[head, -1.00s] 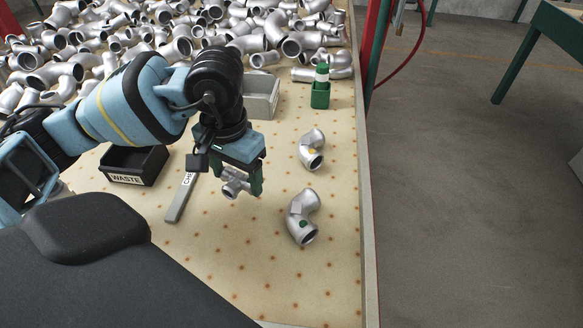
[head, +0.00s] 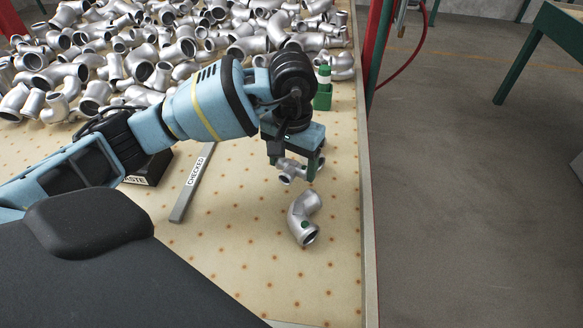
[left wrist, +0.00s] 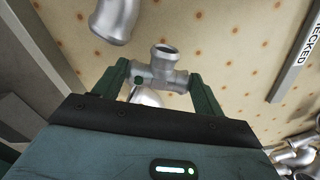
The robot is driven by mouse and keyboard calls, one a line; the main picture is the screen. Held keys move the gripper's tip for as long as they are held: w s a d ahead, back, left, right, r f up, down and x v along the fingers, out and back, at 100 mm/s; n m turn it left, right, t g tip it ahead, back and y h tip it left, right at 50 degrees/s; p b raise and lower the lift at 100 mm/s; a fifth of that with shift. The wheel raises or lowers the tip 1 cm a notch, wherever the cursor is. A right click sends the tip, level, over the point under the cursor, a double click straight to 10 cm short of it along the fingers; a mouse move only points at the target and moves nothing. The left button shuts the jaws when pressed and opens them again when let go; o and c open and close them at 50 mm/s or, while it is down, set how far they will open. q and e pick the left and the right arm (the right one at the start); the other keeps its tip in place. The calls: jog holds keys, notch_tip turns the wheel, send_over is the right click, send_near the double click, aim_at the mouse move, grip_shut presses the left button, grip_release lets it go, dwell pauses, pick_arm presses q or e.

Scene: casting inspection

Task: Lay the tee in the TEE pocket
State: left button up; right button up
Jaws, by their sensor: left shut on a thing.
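The tee (head: 291,170) is a silvery metal fitting with a green dot, clear in the left wrist view (left wrist: 162,71). My left gripper (head: 295,168) is shut on it, with a green finger (left wrist: 204,97) on each side. The tee is held above the perforated table, near its right side. No pocket marked TEE can be made out in either view. My right gripper is not in view.
A bent fitting with a green dot (head: 301,216) lies just in front of the tee. A CHECKED strip (head: 193,186) and a partly hidden WASTE bin (head: 150,170) are left. A green-and-white object (head: 323,92) stands behind. Many fittings (head: 157,72) are heaped at the back.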

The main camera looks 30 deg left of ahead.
pick_arm(q)
jog(key=shift+f, duration=1.15)
jog(key=shift+f, duration=0.15)
jog(key=o, duration=1.2)
